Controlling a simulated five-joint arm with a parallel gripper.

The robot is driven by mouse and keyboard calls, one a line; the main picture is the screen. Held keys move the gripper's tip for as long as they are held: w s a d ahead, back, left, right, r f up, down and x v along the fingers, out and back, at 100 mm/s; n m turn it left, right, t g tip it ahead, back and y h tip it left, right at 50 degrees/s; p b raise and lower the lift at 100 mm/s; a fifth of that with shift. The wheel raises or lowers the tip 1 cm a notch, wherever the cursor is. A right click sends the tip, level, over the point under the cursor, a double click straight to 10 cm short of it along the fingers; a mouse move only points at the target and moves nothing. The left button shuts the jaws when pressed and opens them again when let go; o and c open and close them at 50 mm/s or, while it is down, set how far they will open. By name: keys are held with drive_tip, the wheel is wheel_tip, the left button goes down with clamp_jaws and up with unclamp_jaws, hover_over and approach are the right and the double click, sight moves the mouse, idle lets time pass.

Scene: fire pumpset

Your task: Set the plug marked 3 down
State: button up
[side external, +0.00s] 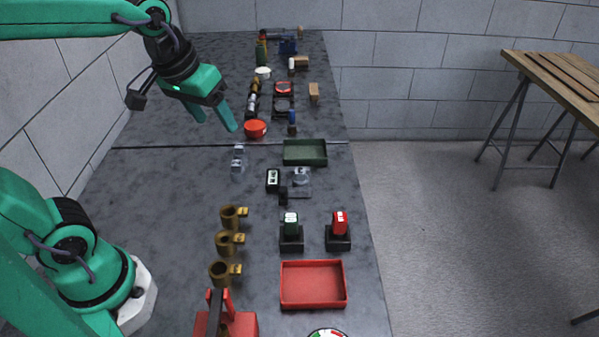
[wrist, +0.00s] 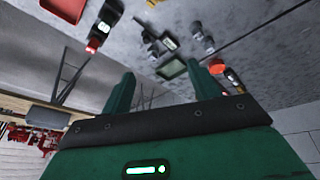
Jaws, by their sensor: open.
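My gripper (side external: 213,117) is open and empty, high above the left part of the bench. Its two fingers also show apart in the wrist view (wrist: 164,84), with nothing between them. A small black block with a white label (side external: 272,177) sits on the bench farther back. The numbers are too small to read, so I cannot tell which is marked 3.
A red tray (side external: 313,303) lies in front of the bases and a green tray (side external: 305,161) behind them. Several brass cups (side external: 233,218) stand to the left. A red bowl (side external: 255,130) and other gear line the far bench. Free bench (side external: 170,190) lies at left.

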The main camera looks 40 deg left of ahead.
drive_tip(key=s+f+m+t, duration=0.1)
drive_tip(key=s+m, duration=0.1)
drive_tip(key=s, duration=0.5)
drive_tip(key=shift+a+f, duration=0.2)
drive_tip(key=shift+a, duration=0.1)
